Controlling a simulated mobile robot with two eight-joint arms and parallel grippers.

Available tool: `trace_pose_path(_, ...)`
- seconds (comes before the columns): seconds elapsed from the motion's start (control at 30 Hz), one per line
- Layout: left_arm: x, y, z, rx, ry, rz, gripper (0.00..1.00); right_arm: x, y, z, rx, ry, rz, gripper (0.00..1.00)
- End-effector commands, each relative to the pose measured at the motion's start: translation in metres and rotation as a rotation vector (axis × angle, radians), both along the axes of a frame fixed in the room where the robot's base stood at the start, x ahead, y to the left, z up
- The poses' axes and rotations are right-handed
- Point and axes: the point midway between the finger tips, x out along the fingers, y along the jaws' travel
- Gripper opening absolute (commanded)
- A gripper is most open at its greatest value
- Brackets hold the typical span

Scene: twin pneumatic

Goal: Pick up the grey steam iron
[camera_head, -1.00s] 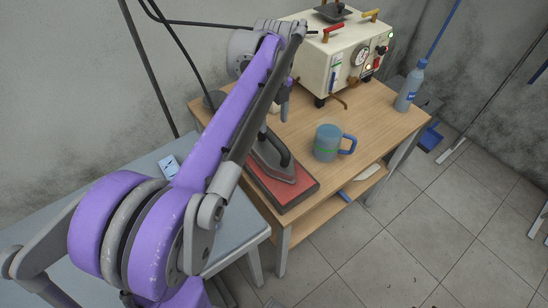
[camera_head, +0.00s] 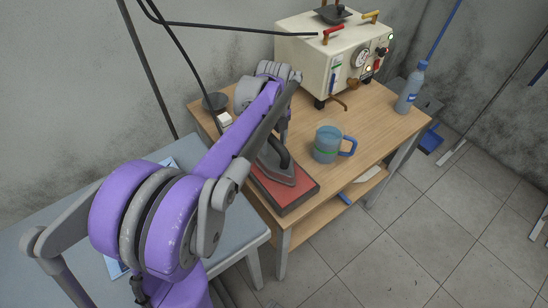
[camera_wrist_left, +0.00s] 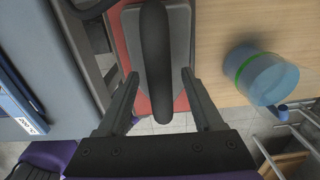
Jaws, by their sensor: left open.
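The grey steam iron (camera_head: 300,176) sits on a red pad (camera_head: 297,203) near the table's front-left corner, partly hidden by my left arm in the head view. In the left wrist view the iron (camera_wrist_left: 181,32) lies under the gripper with its dark handle (camera_wrist_left: 156,55) running lengthwise between the fingers. My left gripper (camera_wrist_left: 160,75) is open, with one finger on each side of the handle and a gap showing on both sides. In the head view it is mostly hidden behind my arm, above the iron. My right gripper is not in view.
A blue-grey mug (camera_head: 327,144) stands right of the iron. A cream steam generator (camera_head: 310,62) is at the back of the wooden table (camera_head: 378,125), with a bottle (camera_head: 411,90) on the right. A grey-blue table (camera_head: 228,232) stands at left.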

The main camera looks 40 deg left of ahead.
Motion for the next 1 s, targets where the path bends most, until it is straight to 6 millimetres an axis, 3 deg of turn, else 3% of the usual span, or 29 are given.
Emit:
trace_pose_path(0.03, 0.0, 0.0, 0.0001, 0.0, 0.0, 0.0, 0.62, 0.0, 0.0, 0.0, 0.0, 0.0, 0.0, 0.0)
trace_pose_path(0.3, 0.0, 0.0, 0.0003, 0.0, 0.0, 0.0, 0.14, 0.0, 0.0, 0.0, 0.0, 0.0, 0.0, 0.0)
trace_pose_path(0.4, 0.0, 0.0, 0.0004, 0.0, 0.0, 0.0, 0.0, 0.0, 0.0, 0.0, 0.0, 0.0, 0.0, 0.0)
trace_pose_path(1.0, 0.0, 0.0, 0.0006, 0.0, 0.0, 0.0, 0.0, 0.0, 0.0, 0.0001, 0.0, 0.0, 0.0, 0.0)
